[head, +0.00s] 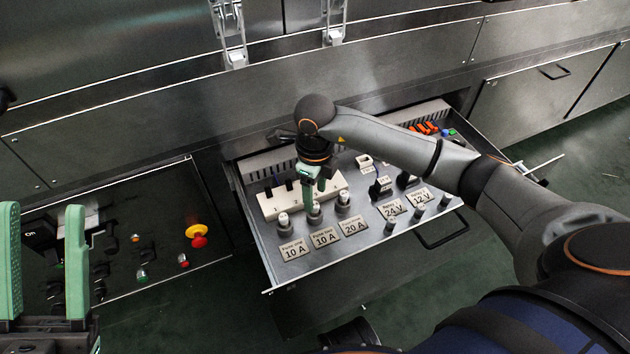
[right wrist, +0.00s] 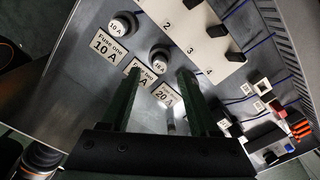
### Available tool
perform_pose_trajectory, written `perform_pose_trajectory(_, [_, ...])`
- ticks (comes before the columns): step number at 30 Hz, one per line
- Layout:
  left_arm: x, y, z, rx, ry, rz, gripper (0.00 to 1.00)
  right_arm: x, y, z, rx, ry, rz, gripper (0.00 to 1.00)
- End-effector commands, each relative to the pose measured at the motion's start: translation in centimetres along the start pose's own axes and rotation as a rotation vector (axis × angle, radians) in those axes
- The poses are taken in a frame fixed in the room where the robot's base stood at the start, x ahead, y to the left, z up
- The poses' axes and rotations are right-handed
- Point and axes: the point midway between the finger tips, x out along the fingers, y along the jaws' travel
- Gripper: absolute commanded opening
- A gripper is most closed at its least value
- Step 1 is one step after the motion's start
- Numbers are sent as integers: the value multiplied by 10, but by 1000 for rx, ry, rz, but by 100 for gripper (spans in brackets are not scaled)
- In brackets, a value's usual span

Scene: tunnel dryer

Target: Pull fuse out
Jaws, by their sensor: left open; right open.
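Three round fuse holders with pale caps stand in a row in the open drawer. The left one (head: 284,221) and right one (head: 344,199) are labelled 10 A and 20 A. The middle one (head: 315,213), also labelled 10 A, sits just below my right gripper (head: 315,186) in the head view. In the right wrist view the open fingers (right wrist: 158,76) are apart and empty, with the middle cap (right wrist: 159,60) beyond and between their tips. My left gripper (head: 45,262) is open and empty, far left.
A white block (head: 270,208) with dark switches lies behind the fuses. Labelled terminals (head: 390,226) and orange connectors (head: 424,128) are to the right. A panel with a red and yellow stop button (head: 197,237) is left of the drawer.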

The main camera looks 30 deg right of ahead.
Motion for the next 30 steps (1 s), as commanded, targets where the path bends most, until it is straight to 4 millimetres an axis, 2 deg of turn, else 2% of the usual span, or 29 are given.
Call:
perform_pose_trajectory(1, [-5,3,5,1,-2,1,50,13,0,0,1,1,1,62])
perform_pose_trajectory(7, [-10,7,13,8,-13,0,50,35,0,1,1,-1,1,62])
perform_pose_trajectory(20, [-11,8,15,6,-16,-1,50,41,0,1,0,-2,1,62])
perform_pose_trajectory(30, [-12,9,14,8,-15,4,50,41,0,0,0,-2,0,24])
